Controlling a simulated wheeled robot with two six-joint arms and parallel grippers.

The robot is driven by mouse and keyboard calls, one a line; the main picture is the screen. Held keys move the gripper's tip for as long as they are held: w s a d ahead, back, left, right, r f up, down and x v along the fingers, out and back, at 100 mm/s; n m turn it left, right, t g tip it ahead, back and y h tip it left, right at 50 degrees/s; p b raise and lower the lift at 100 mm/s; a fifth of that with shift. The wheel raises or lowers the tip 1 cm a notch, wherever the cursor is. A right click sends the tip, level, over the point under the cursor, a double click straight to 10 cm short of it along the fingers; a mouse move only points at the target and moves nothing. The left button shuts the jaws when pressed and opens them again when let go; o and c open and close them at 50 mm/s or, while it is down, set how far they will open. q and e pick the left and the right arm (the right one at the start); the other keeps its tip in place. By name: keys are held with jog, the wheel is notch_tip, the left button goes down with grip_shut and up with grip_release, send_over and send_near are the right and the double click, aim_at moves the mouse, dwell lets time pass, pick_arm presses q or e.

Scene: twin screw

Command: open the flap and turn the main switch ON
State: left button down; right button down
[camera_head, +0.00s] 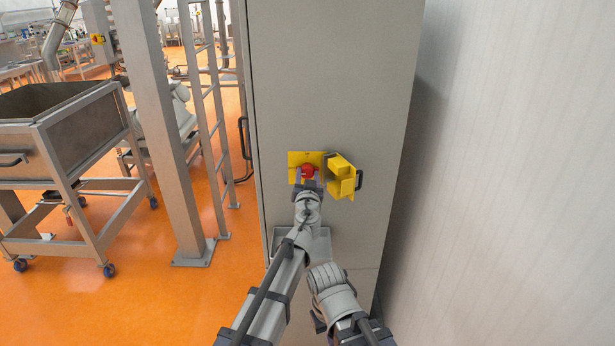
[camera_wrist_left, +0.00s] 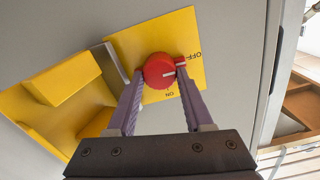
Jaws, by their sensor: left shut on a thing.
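The red main switch knob (camera_head: 308,171) sits on a yellow plate (camera_head: 295,160) on the grey cabinet front. In the left wrist view the knob (camera_wrist_left: 158,71) has a white mark pointing right, towards the OFF label (camera_wrist_left: 194,55); the ON label (camera_wrist_left: 171,94) is below it. The yellow flap (camera_head: 343,172) stands open to the right of the plate, and its inside shows in the wrist view (camera_wrist_left: 60,105). My left gripper (camera_head: 308,178) is shut on the knob, one finger on each side. My right arm is low in front of the cabinet; its gripper cannot be made out.
The tall cabinet (camera_head: 330,70) has a dark handle on its left side and a small tray (camera_head: 320,245) below the switch. A pale wall (camera_head: 520,170) is close on the right. A steel post (camera_head: 165,120) and a wheeled bin (camera_head: 60,110) stand at left on orange floor.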

pick_arm(q)
jog(key=m, duration=0.4)
jog(key=shift+d, duration=0.1)
jog(key=m, duration=0.4)
jog(key=shift+m, duration=0.3)
jog(key=m, duration=0.4)
jog(key=shift+d+f+m, duration=0.1)
jog(key=shift+f+m, duration=0.05)
jog(key=shift+m, duration=0.15)
jog(key=m, duration=0.4)
jog(key=shift+m, duration=0.3)
jog(key=shift+c, duration=1.5)
grip_release()
